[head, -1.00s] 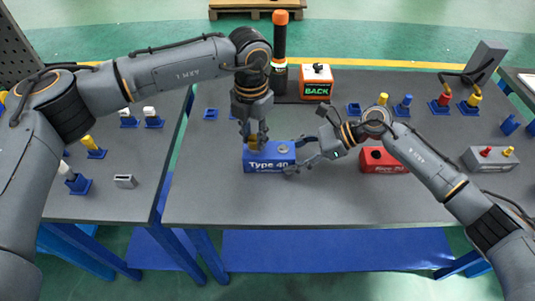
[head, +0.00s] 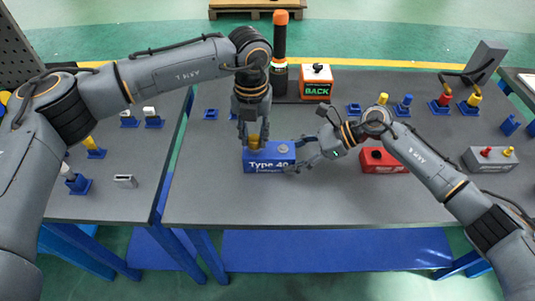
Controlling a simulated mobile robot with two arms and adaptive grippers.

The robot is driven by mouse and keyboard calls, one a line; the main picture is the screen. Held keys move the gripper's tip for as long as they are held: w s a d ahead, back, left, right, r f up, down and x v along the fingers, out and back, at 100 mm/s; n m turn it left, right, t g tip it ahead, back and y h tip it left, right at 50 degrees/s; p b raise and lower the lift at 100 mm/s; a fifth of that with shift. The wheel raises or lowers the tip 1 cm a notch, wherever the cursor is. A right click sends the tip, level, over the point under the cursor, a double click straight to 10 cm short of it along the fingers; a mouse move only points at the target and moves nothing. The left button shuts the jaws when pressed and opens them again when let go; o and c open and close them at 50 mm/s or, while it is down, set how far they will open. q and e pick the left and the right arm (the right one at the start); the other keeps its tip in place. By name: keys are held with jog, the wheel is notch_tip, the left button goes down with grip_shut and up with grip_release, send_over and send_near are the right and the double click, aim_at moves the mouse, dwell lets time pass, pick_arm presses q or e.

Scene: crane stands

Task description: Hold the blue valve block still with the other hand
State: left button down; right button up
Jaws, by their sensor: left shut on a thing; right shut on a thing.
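The blue valve block (head: 270,162) labelled "Type 40" stands on the grey table in the head view. My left gripper (head: 253,132) is above the block's left part, pointing down. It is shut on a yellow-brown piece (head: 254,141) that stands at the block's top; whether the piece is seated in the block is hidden. My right gripper (head: 296,158) reaches in from the right and is shut on the blue valve block at its right end. A round grey fitting (head: 283,149) shows on top of the block between the two grippers.
A red block (head: 384,161) sits right of the blue one, partly under my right arm. An orange box marked "BACK" (head: 316,84) and a black-orange cylinder (head: 279,55) stand behind. Small blue stands with coloured pieces (head: 403,106) are at the back right. The table front (head: 310,205) is clear.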

pick_arm(q)
jog(key=n, duration=0.4)
jog(key=shift+r+n, duration=0.1)
jog(key=shift+n, duration=0.2)
jog(key=n, duration=0.5)
jog(key=shift+n, duration=0.4)
jog(key=n, duration=0.4)
jog(key=shift+n, duration=0.3)
